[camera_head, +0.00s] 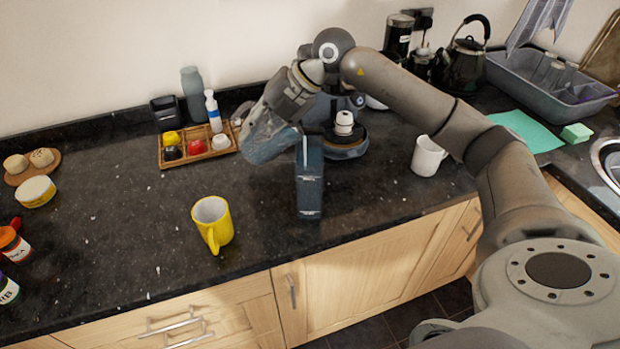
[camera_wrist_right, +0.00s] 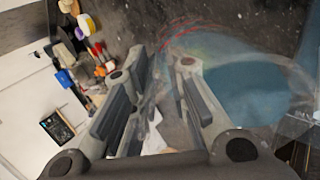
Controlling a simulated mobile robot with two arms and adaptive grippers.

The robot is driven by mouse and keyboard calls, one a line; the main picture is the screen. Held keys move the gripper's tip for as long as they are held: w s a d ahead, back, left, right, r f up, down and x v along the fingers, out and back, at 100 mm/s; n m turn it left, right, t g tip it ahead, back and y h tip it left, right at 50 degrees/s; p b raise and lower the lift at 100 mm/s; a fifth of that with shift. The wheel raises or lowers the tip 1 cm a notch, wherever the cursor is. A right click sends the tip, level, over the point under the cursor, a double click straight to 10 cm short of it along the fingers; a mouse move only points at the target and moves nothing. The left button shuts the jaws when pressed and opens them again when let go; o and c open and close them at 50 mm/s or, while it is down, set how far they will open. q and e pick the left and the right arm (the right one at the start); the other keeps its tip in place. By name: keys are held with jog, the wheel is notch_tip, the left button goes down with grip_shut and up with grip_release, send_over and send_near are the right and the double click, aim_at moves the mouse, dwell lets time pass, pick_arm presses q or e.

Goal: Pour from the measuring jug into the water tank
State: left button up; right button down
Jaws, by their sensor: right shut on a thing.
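The clear measuring jug (camera_head: 268,139) is tilted in my right gripper (camera_head: 280,108), above the counter. The wrist view shows the jug as a blurred clear shape with red markings (camera_wrist_right: 205,45) by my right gripper's fingers (camera_wrist_right: 160,70). The water tank (camera_head: 310,182), a tall blue-grey box, stands upright on the counter just right of and below the jug. The jug's lower edge overlaps the tank's top left in the head view; I cannot tell if they touch. No stream of water is distinct. My left gripper is out of view.
A dark coffee machine (camera_head: 345,146) with a white item stands behind the tank. A yellow mug (camera_head: 212,222) is at front left, a white mug (camera_head: 428,156) at right. A wooden tray (camera_head: 230,151) with small items lies behind left. Counter between is clear.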

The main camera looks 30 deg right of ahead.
jog(key=shift+r+b, duration=0.15)
jog(key=shift+b, duration=0.4)
jog(key=shift+y, duration=0.3)
jog(key=shift+r, duration=0.2)
jog(key=shift+t, duration=0.3)
jog(key=shift+b, duration=0.5)
jog(key=shift+s+d+r+y+b, duration=0.1)
jog(key=shift+r+y+b, duration=0.05)
jog(key=shift+y+b, duration=0.2)
jog(key=shift+r, duration=0.1)
